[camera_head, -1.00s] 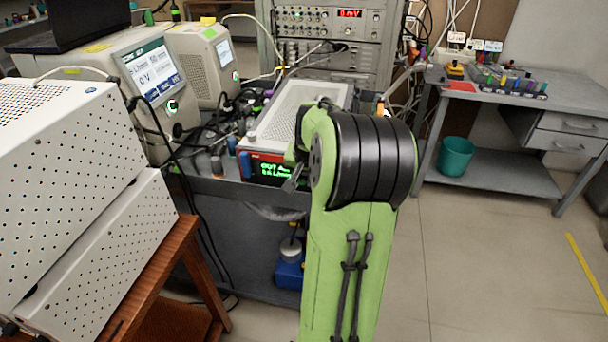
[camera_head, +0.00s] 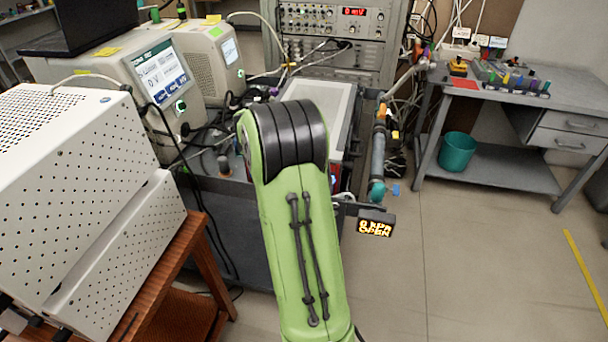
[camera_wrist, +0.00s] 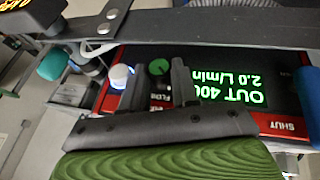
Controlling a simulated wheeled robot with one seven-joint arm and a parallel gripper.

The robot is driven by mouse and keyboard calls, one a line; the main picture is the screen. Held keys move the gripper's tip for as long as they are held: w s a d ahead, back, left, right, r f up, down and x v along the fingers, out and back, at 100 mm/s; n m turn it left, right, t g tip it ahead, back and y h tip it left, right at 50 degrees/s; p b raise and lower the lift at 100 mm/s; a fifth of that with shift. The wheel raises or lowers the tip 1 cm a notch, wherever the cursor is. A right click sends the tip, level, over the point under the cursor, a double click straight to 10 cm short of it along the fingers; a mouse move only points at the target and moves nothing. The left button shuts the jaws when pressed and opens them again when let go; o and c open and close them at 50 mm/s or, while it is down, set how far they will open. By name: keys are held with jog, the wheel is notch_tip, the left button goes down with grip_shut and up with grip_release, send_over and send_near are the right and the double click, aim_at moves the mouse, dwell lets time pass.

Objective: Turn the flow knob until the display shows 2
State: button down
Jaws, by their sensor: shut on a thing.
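In the wrist view, which looks upside down, a red and black instrument (camera_wrist: 278,125) carries a display (camera_wrist: 230,86) with green text that reads "OUT 400" (its end partly covered) and "2.0 L/min". A green flow knob (camera_wrist: 158,67) sits on the panel beside it, near a partly covered label. My gripper (camera_wrist: 156,82) has one dark finger on each side of this knob and is shut on it. A white and blue knob (camera_wrist: 120,75) is just left of the fingers. In the head view my green arm hides the gripper, knob and display.
A bar (camera_wrist: 190,24) crosses close above the gripper in the wrist view, with a teal part (camera_wrist: 50,66) at left. White perforated boxes (camera_head: 80,190) stand at left; floor at right is clear.

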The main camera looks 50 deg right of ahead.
jog(key=c, duration=0.8)
grip_release()
jog(key=shift+c, duration=0.2)
jog(key=shift+r, duration=0.1)
jog(key=p+v, duration=0.5)
jog(key=v, duration=1)
jog(key=shift+r, duration=0.3)
jog(key=shift+a, duration=0.2)
jog(key=s+a+r+n+t+y+p, duration=0.1)
jog(key=s+a+r+n+t+p, duration=0.2)
jog(key=a, duration=0.5)
jog(key=s+a+r+n+t+y+p, duration=0.1)
jog(key=a+r+n, duration=0.2)
jog(key=a+r, duration=0.35)
jog(key=s+a+f+n+t+y+p, duration=0.1)
jog(key=s+a+n+t+y, duration=0.1)
jog(key=s+a+n, duration=0.4)
jog(key=s+a+y, duration=0.1)
jog(key=s+a, duration=0.3)
jog(key=a, duration=0.3)
jog(key=shift+a+n+p, duration=0.2)
jog(key=shift+n+p, duration=0.1)
jog(key=shift+p, duration=0.1)
